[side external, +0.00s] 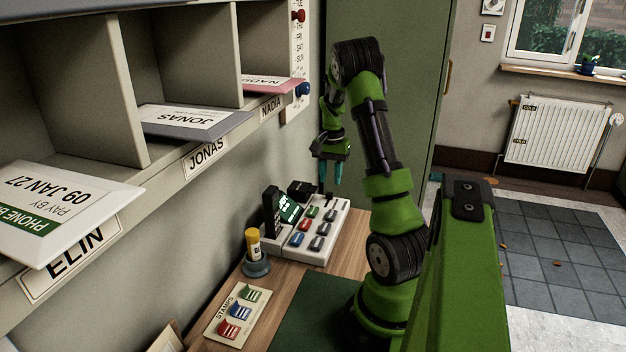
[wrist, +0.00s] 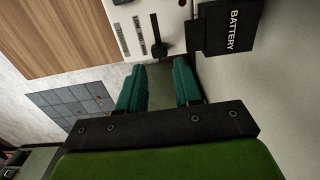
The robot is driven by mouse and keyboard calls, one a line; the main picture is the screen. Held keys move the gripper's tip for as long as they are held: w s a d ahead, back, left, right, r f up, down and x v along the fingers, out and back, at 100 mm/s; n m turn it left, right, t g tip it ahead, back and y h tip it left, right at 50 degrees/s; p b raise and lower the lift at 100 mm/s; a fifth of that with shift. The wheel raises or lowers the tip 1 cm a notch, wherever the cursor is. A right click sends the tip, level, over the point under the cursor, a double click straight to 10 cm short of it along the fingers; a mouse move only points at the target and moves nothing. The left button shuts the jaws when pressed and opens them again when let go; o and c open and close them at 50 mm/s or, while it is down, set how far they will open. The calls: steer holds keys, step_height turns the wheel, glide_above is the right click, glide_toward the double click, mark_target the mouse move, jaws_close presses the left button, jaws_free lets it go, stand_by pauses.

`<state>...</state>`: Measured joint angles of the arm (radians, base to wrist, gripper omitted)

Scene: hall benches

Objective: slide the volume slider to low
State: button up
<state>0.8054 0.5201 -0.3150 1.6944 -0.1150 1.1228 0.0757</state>
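A pale desk phone unit (side external: 322,232) stands on the wooden desk, with a handset, a small lit screen and coloured keys. In the wrist view, a black slider knob (wrist: 160,48) sits at the lower end of a dark slot in the pale panel (wrist: 176,14). My gripper (side external: 331,180) is above the back of the unit, fingers pointing down. In the wrist view, its teal fingers (wrist: 160,68) are apart with nothing between them, and the knob shows just beyond the gap.
A black box marked BATTERY (wrist: 225,27) lies right beside the slider. A yellow-capped glue stick (side external: 253,243) stands in a holder, near a stamps card (side external: 235,314). Mail shelves (side external: 185,75) overhang at left. A green cabinet (side external: 405,60) stands behind.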

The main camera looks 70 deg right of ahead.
mark_target(329, 196)
steer(key=shift+f, duration=2.4)
jaws_close()
